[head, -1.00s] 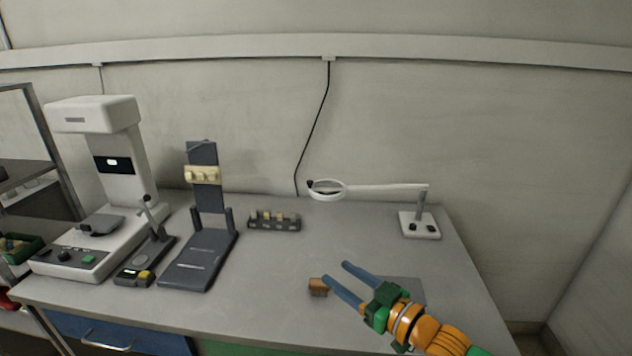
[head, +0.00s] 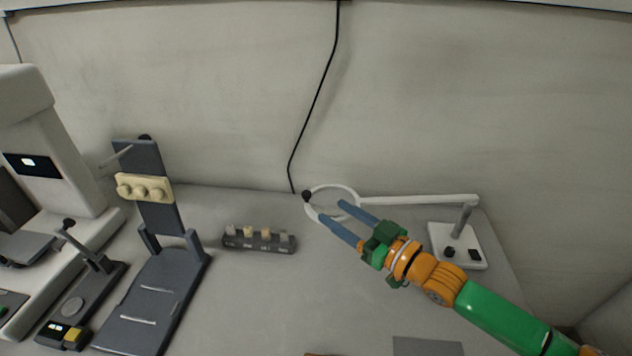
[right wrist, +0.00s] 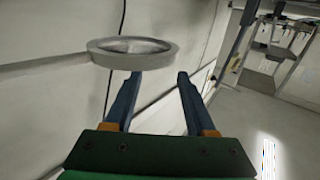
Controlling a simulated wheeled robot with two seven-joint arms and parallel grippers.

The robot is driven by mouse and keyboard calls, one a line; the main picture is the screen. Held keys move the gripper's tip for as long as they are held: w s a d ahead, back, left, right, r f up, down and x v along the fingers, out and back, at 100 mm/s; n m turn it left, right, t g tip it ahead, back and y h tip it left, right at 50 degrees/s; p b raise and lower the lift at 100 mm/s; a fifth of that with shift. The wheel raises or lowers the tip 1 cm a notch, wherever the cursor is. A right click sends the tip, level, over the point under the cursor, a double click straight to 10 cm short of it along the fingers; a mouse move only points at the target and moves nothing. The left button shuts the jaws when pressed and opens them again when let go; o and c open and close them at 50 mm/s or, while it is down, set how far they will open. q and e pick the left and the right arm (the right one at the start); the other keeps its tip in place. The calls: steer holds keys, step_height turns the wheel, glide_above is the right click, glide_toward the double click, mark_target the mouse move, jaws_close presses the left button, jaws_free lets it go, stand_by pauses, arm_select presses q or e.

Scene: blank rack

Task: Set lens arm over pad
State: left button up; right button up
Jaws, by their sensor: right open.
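The lens arm (head: 420,200) is a white bar running left from a post on a white base (head: 458,246). At its left end is a round white lens ring (head: 328,187) with a black knob on its left side. The ring shows large in the right wrist view (right wrist: 132,60), just beyond the fingertips. My right gripper (head: 332,211) is open and empty, its blue fingers overlapping the ring's near side in the head view; I cannot tell whether they touch. The grey pad (head: 428,346) lies at the bottom edge, partly cut off. My left gripper is not in view.
A dark rack with small blocks (head: 258,240) sits left of the ring. A dark stand with a cream knobbed bar (head: 145,187) and a white machine (head: 60,170) stand further left. A brown block's edge shows at the bottom. The table centre is clear.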

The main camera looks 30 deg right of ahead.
mark_target(310, 196)
steer(key=shift+a+x, duration=0.1)
steer(key=shift+x, duration=1.55)
steer(key=shift+a+x, duration=0.15)
steer(key=shift+x, duration=1.55)
steer(key=shift+r, duration=0.1)
steer(key=shift+c, duration=0.3)
steer(key=shift+d, duration=0.1)
jaws_close()
